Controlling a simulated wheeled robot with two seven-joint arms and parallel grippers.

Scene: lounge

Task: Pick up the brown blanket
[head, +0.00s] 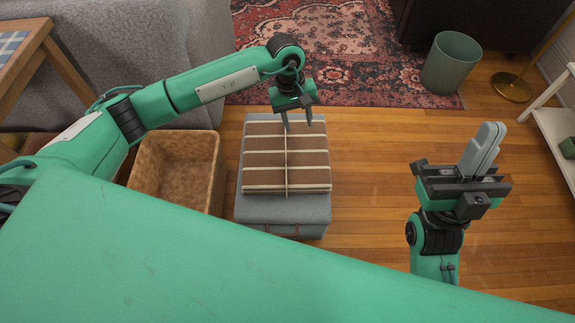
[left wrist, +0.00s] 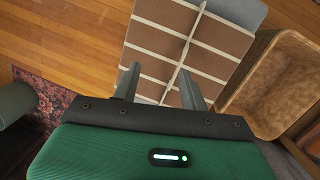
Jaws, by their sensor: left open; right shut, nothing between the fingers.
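The brown blanket (head: 270,165) is folded flat, with cream stripes and a cream cross line. It lies on a grey upholstered ottoman (head: 270,208); the blanket also fills the upper middle of the left wrist view (left wrist: 188,40). My left gripper (head: 298,124) is open with its fingers pointing down at the blanket's far part. In the left wrist view its two fingers (left wrist: 160,88) stand apart with the blanket between and beyond them. I cannot tell whether the fingertips touch it. My right gripper (head: 486,145) is shut and empty, above the floor at the right.
A brown basket (head: 212,165) stands left of the ottoman, close beside it. A grey sofa (head: 150,40) and a wooden table (head: 30,50) are at the left. A patterned rug (head: 330,50), a grey bin (head: 451,64) and a white shelf (head: 552,135) lie farther off. Wooden floor is clear right of the ottoman.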

